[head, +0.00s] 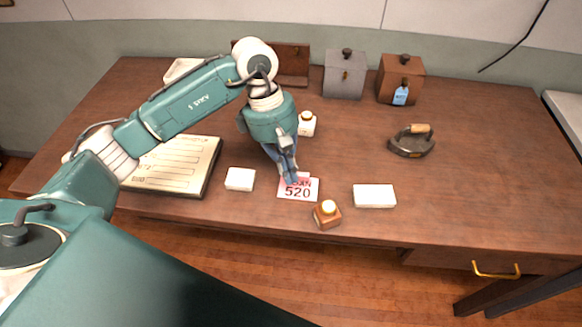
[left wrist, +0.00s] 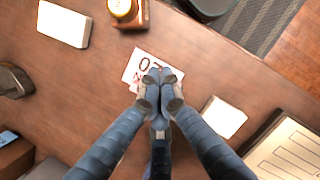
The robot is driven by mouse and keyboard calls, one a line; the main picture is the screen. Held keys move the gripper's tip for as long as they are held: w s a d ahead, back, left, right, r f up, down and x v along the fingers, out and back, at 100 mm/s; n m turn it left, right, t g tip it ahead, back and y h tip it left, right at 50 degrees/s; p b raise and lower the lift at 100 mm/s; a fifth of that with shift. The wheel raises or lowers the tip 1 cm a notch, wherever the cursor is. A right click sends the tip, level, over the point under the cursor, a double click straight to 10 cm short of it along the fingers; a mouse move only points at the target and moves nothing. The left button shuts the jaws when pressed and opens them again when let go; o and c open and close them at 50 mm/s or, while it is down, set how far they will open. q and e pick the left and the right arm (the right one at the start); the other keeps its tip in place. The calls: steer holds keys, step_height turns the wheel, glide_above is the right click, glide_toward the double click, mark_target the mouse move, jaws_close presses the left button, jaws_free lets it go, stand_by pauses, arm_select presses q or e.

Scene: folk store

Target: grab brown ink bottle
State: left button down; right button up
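The brown ink bottle (head: 327,217) stands upright near the front edge of the desk, with a pale cap. It also shows at the top of the left wrist view (left wrist: 131,18), cut off by the frame edge. My left gripper (head: 289,180) points down over the printed card (head: 298,194), behind and left of the bottle and apart from it. In the left wrist view its fingertips (left wrist: 160,76) are together with nothing visible between them. My right gripper is not in view.
White blocks (head: 240,179) (head: 374,196) lie either side of the card. A white bottle (head: 307,126) stands behind my gripper. A ledger (head: 207,163) lies left, an iron (head: 411,143) right. Boxes (head: 344,75) stand at the back. The desk's right side is mostly clear.

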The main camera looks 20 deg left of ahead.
mark_target(311, 211)
arm_select(q)
steer(key=p+x, duration=0.1)
steer(key=x, duration=0.4)
steer(key=shift+s+f+p, duration=0.15)
steer(key=shift+f+p, duration=0.15)
steer(key=shift+p, duration=0.05)
steer(key=d, duration=0.1)
steer(key=d+p, duration=0.2)
steer(key=shift+s+d+f, duration=0.15)
steer(key=shift+s+f, duration=0.1)
steer(key=shift+s, duration=0.15)
steer(key=shift+s+d+f, duration=0.1)
steer(key=shift+d, duration=0.35)
